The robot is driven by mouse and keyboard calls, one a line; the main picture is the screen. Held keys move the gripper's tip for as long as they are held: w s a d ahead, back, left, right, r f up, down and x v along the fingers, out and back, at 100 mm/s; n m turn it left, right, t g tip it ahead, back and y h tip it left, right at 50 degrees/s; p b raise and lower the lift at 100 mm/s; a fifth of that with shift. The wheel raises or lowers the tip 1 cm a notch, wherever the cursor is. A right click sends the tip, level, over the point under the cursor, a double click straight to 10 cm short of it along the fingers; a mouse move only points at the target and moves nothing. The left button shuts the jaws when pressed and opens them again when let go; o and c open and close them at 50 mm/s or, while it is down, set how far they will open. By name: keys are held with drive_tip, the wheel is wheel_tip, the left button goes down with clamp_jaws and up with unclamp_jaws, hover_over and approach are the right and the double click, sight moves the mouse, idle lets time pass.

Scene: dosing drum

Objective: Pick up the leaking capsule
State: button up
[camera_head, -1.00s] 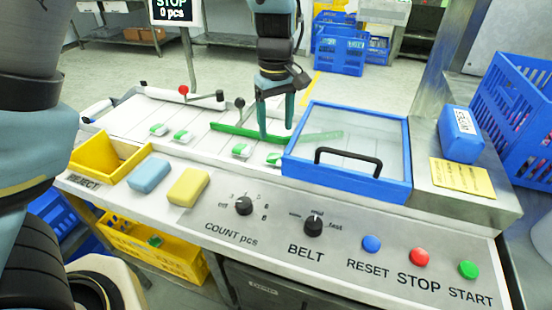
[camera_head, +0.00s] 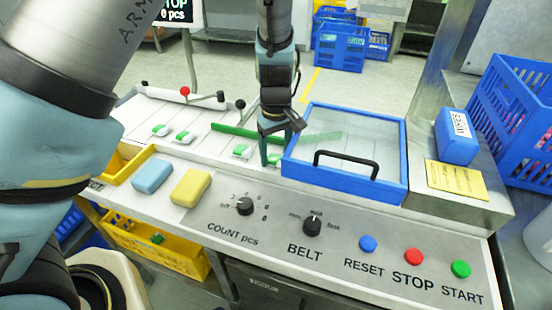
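Several white and green capsules lie on the white slatted belt (camera_head: 205,118). Two lie at the left, one (camera_head: 161,130) and another (camera_head: 184,138). A third capsule (camera_head: 241,150) lies left of my gripper. A fourth capsule (camera_head: 275,159) lies at the blue-framed lid's left edge, partly hidden by my gripper and the lid. I cannot tell from this view which one leaks. My gripper (camera_head: 275,151) points down with its fingers apart, low over the fourth capsule. Whether it touches the capsule is unclear.
The blue-framed clear lid (camera_head: 397,160) with a black handle stands right of my gripper. A green bar (camera_head: 232,132) crosses the belt behind it. The yellow reject bin (camera_head: 125,168), a blue sponge (camera_head: 152,176) and a yellow sponge (camera_head: 191,188) are at the left.

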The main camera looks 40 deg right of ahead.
sight(276, 158)
drive_tip(key=c, duration=0.9)
drive_tip(key=shift+r, duration=0.15)
drive_tip(key=shift+c, duration=0.2)
wheel_tip(276, 158, up, 18)
drive_tip(key=b, duration=0.3)
